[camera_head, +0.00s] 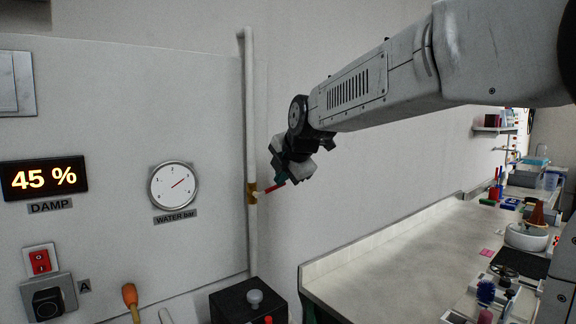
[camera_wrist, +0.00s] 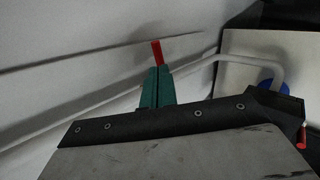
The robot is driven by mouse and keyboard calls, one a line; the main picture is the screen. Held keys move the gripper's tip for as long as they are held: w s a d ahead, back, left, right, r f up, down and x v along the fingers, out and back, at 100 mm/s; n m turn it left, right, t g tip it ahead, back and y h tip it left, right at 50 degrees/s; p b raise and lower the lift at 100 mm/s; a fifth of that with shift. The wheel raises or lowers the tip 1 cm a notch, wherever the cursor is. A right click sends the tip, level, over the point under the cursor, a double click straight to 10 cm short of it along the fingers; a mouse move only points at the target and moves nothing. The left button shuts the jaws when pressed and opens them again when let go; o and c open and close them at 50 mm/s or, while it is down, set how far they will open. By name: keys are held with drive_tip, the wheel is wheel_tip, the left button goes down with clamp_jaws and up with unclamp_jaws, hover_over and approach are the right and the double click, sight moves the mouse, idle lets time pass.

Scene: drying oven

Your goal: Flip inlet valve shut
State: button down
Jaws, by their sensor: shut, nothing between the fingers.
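The inlet valve has a brass-coloured body (camera_head: 251,193) on a white vertical pipe (camera_head: 251,120). Its red lever (camera_head: 274,188) sticks out to the right, across the pipe and slightly upward. My gripper (camera_head: 280,179) is at the lever's outer end, with its green fingers shut and nothing between them. In the wrist view the shut fingers (camera_wrist: 157,88) point at the wall, and the red lever (camera_wrist: 156,51) shows just beyond their tips. I cannot tell whether they touch it. The fingers hide part of the lever and the valve body in the wrist view.
A water gauge (camera_head: 174,186) and a damp display (camera_head: 45,178) reading 45 % are on the panel at left. A black box (camera_head: 235,302) with a grey knob stands below the pipe. A long counter (camera_head: 400,255) with several items lies at right.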

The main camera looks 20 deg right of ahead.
drive_tip(key=shift+x, duration=0.8)
drive_tip(key=shift+d+f, duration=0.4)
drive_tip(key=shift+f, duration=0.25)
drive_tip(key=shift+r, duration=0.1)
